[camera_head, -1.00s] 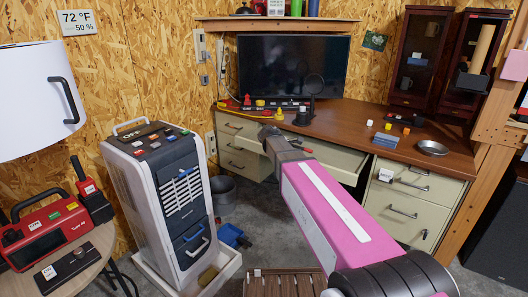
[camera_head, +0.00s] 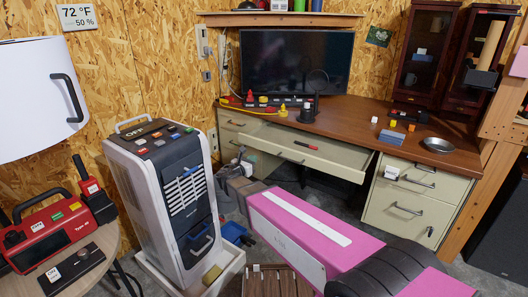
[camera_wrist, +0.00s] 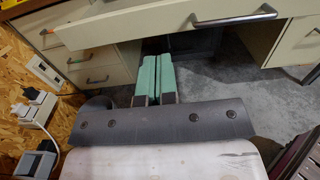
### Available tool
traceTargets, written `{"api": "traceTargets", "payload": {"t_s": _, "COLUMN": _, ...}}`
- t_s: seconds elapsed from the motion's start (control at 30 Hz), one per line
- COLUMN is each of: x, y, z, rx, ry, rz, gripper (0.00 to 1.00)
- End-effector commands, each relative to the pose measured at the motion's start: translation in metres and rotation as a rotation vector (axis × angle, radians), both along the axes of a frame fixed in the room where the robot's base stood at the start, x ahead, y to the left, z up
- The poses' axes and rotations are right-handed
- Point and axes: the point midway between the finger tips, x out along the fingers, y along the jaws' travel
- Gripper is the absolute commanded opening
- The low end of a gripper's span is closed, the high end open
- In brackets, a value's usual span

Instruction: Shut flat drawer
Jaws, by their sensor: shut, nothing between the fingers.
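The flat drawer (camera_head: 335,168) is the wide, shallow cream drawer under the middle of the desk. It stands pulled out, with its dark bar handle (camera_head: 291,160) on the front and a small red item inside. In the wrist view its front (camera_wrist: 290,38) and handle (camera_wrist: 235,18) cross the upper right. My gripper (camera_head: 242,156) is low, in front of the drawer's left end. The wrist view shows its teal fingers (camera_wrist: 155,68) side by side, shut and empty, left of and apart from the handle.
Left desk drawers (camera_wrist: 95,65) stand near my gripper. The wooden desk top (camera_head: 360,130) holds a monitor and small items. A white cooler unit (camera_head: 165,195) stands at left, with a blue item on the floor beside it. Grey floor (camera_wrist: 225,80) is clear below the drawer.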

Motion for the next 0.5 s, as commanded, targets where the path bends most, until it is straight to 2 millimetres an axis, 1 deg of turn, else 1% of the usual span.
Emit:
{"api": "traceTargets", "payload": {"t_s": 0.17, "x": 0.018, "y": -0.012, "z": 0.0, "rx": 0.0, "ry": 0.0, "rz": -0.002, "gripper": 0.0}}
{"api": "traceTargets", "payload": {"t_s": 0.5, "x": 0.07, "y": -0.049, "z": -0.001, "rx": 0.001, "ry": 0.0, "rz": -0.004, "gripper": 0.0}}
